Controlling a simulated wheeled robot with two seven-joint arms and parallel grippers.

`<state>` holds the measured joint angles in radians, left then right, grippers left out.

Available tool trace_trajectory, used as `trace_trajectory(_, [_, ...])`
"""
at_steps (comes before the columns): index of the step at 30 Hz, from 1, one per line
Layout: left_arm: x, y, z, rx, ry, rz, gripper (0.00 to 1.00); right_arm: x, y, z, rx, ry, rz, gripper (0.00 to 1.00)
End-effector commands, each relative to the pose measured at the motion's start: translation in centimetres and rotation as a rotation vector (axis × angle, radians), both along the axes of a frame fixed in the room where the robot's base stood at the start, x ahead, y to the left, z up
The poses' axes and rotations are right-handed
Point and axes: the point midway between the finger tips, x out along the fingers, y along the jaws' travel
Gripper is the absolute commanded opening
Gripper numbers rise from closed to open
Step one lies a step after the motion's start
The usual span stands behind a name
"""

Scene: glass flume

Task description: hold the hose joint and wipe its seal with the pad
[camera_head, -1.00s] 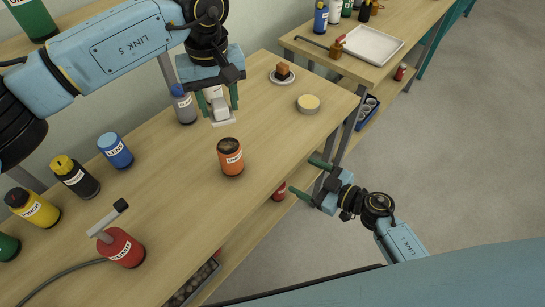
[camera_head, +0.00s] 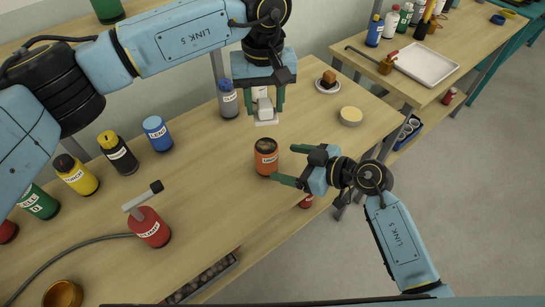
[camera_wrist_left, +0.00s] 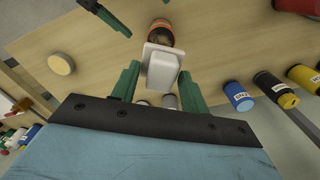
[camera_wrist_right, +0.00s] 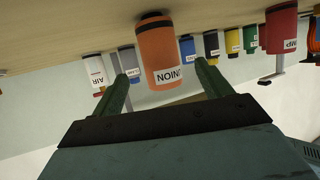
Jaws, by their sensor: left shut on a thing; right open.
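The hose joint is an orange cylinder labelled UNION (camera_head: 266,160), upright on the wooden table. It also shows in the right wrist view (camera_wrist_right: 160,60), and behind the pad in the left wrist view (camera_wrist_left: 161,29). My left gripper (camera_head: 258,106) is shut on the white pad (camera_head: 265,121), which has a wider flat base. I cannot tell whether that base touches the table. The pad fills the middle of the left wrist view (camera_wrist_left: 160,68). My right gripper (camera_head: 283,164) is open at the joint's right side; in its wrist view the joint appears between the fingers.
A grey bottle (camera_head: 228,100) stands left of the pad. A round cream disc (camera_head: 351,116) and a small plate with a brown block (camera_head: 327,82) are to the right. A red PUMP bottle (camera_head: 149,227) and several coloured bottles stand left. The table between them is clear.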

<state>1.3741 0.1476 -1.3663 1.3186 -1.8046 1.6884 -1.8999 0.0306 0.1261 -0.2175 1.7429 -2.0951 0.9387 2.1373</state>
Motion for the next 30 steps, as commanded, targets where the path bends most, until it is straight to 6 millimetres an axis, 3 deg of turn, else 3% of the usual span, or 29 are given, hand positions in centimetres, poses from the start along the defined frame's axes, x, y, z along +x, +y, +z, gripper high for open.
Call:
trace_trajectory(6, [0.0,0.0,0.0,0.0,0.0,0.0,0.26,2.2,3.4,-1.6,0.001,0.0,0.001,0.77])
trace_trajectory(12, [0.0,0.0,0.0,0.0,0.0,0.0,0.26,3.4,5.3,-2.6,-0.001,-0.001,-0.001,0.77])
trace_trajectory(25, [0.0,0.0,0.0,0.0,0.0,0.0,0.26,3.8,5.9,-2.9,-0.001,-0.002,0.0,0.77])
trace_trajectory(30, [0.0,0.0,0.0,0.0,0.0,0.0,0.26,3.8,5.9,-2.9,-0.001,-0.002,0.0,0.56])
